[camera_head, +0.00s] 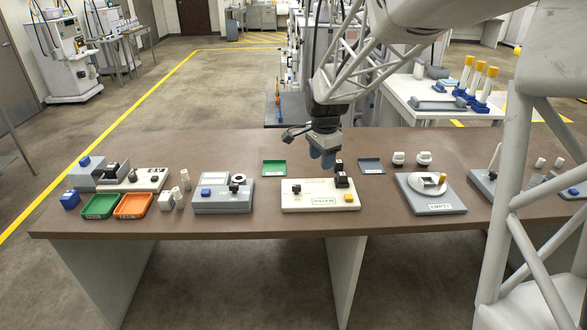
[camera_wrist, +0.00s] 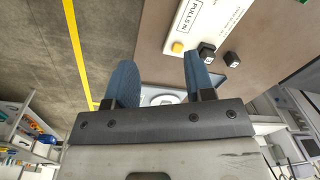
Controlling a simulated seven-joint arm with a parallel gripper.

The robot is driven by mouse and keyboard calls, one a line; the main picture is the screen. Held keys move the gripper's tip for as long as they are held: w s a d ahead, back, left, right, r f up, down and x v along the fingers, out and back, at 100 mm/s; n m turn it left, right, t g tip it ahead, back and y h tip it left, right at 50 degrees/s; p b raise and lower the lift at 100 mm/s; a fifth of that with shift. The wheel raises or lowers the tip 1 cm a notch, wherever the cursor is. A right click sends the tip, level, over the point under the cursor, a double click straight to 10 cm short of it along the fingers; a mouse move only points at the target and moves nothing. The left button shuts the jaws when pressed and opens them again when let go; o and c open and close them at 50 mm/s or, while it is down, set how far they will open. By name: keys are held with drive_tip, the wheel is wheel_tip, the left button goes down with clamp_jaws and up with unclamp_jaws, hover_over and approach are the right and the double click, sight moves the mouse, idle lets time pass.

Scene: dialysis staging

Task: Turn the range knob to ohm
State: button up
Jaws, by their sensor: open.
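A grey and white meter-like unit (camera_head: 222,200) stands on the brown table left of centre, with a small screen and a blue button. A dark round knob (camera_head: 236,187) sits on its right part; its markings are too small to read, so I cannot tell its setting. My gripper (camera_head: 321,156) is open and empty, with blue fingers pointing down.
The white board (camera_head: 300,199) carries black blocks and a yellow button (camera_wrist: 177,48). A round-dial unit (camera_head: 430,205) stands to its right. Green (camera_head: 98,212) and orange (camera_head: 133,212) trays lie at left. A green tray (camera_head: 274,168) lies behind the board. The table's front strip is clear.

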sight(297, 186)
drive_tip(key=w+a+f+m, duration=0.2)
drive_tip(key=w+f, duration=0.2)
drive_tip(key=w, duration=0.1)
drive_tip(key=w+a+f+m, duration=0.1)
drive_tip(key=w+a+f, duration=0.1)
drive_tip(key=w+f, duration=0.3)
drive_tip(key=w+a+f+m, duration=0.2)
drive_tip(key=w+f, duration=0.2)
drive_tip(key=w, duration=0.1)
drive_tip(key=shift+f+m+g, duration=0.3)
drive_tip(key=shift+f+g, duration=0.05)
drive_tip(key=shift+g, duration=0.05)
drive_tip(key=shift+f, duration=0.15)
drive_tip(key=shift+f, duration=3.8)
clamp_jaws()
